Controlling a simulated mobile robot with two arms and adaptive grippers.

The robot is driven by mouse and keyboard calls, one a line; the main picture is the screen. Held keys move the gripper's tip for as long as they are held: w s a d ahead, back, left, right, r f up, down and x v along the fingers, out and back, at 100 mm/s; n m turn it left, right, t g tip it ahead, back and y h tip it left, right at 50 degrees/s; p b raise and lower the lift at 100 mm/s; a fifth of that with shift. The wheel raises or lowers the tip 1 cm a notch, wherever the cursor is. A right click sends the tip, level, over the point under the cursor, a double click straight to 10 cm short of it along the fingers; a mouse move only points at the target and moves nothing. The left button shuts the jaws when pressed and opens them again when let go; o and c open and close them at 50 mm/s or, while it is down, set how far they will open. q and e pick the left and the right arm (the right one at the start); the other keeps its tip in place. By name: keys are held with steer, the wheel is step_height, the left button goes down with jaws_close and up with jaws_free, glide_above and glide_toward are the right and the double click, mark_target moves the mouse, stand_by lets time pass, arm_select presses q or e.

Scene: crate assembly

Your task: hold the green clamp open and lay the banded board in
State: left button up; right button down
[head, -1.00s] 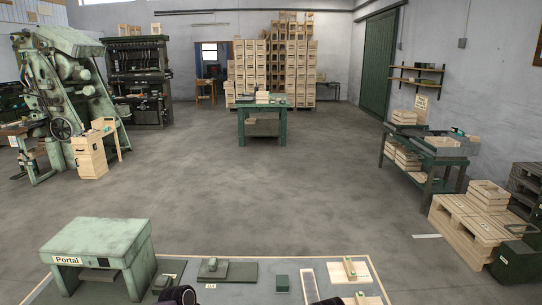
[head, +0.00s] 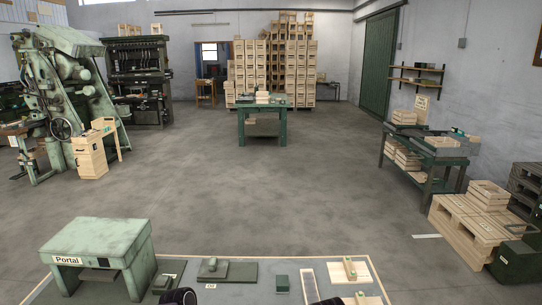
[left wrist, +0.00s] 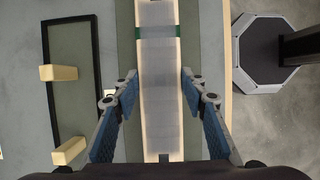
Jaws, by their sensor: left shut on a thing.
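In the left wrist view a long pale board (left wrist: 160,75) with light wooden edges and a green band across it runs between the fingers of my left gripper (left wrist: 160,88). The gripper is shut on this board, one blue-padded finger at each side, though the contact is hard to see. In the head view a green block (head: 282,284) and a green plate with a raised piece (head: 214,267) stand on the bench. I cannot tell which piece is the green clamp. Dark parts of my arms show at the bottom edge; my right gripper's fingers are out of view.
A green stand marked "Portal" (head: 97,246) fills the bench's left side. A pale wooden board with upright pieces (head: 363,274) lies at the right. In the left wrist view a black frame (left wrist: 97,95) lies left and an octagonal dark base (left wrist: 264,60) right.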

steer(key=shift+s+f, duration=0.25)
arm_select(q)
steer(key=o, duration=1.3)
steer(key=shift+r, duration=0.1)
steer(key=shift+r, duration=3.9)
steer(key=shift+r, duration=0.1)
arm_select(e)
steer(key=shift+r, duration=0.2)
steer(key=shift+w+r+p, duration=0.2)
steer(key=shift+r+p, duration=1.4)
steer(key=shift+p, duration=0.2)
arm_select(q)
step_height(320, 180, up, 9)
steer(key=p, duration=0.6)
steer(key=shift+r, duration=0.2)
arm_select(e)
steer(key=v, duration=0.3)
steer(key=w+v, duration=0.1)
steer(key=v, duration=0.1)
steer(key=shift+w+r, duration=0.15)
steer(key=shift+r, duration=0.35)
